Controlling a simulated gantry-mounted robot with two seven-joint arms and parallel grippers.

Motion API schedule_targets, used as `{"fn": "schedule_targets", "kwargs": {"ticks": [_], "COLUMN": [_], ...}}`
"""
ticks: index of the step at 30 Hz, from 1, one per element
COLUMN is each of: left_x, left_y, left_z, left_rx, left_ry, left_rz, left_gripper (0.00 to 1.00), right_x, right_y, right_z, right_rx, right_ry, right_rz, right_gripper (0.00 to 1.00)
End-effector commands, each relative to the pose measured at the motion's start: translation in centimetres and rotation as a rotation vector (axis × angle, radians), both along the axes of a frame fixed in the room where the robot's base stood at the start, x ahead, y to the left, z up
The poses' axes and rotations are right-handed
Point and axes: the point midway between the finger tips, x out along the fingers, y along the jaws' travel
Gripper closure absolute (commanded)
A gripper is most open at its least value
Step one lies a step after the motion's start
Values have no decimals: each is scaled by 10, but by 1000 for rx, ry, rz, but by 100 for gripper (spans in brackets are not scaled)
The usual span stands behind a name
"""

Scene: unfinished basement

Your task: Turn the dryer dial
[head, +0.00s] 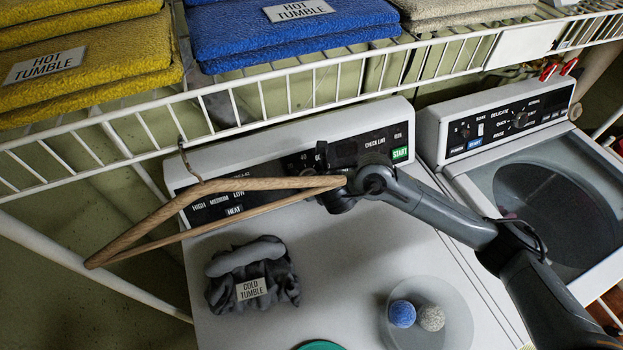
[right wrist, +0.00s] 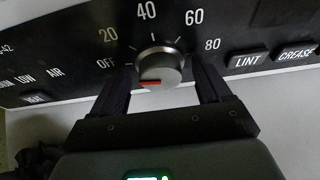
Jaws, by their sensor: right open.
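The dryer dial (right wrist: 160,66) is a round silver-grey knob on the black control panel in the right wrist view. A red mark shows on the lower left of its face. The numbers 20, 40, 60, 80 and the word OFF are printed around it. My right gripper (right wrist: 163,82) is open, with one dark finger on each side of the dial; I cannot tell if they touch it. In the head view my right gripper (head: 326,170) is at the dryer panel (head: 210,204) and hides the dial. My left gripper is not in view.
A wooden hanger (head: 150,215) hangs from the wire shelf (head: 262,112), its right end overlapping my gripper. A dark cloth bundle labelled COLD TUMBLE (head: 228,290) and a dish (head: 450,330) with two balls sit on the dryer top. A washer (head: 475,190) stands at right.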

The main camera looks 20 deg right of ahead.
Motion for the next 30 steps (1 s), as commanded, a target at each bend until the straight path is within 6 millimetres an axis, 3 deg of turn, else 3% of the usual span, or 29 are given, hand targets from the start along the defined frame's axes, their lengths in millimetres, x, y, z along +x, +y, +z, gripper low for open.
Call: {"fn": "schedule_targets", "kwargs": {"ticks": [9,18,30], "left_x": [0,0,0], "left_y": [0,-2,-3], "left_z": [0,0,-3], "left_rx": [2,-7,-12], "left_ry": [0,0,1], "left_rz": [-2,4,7], "left_gripper": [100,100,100], "right_x": [0,0,0], "right_y": [0,0,-1], "right_z": [-1,-1,-2], "right_rx": [0,0,72], "right_ry": [0,0,2], "right_rz": [0,0,-35], "right_gripper": [23,69,70]}}
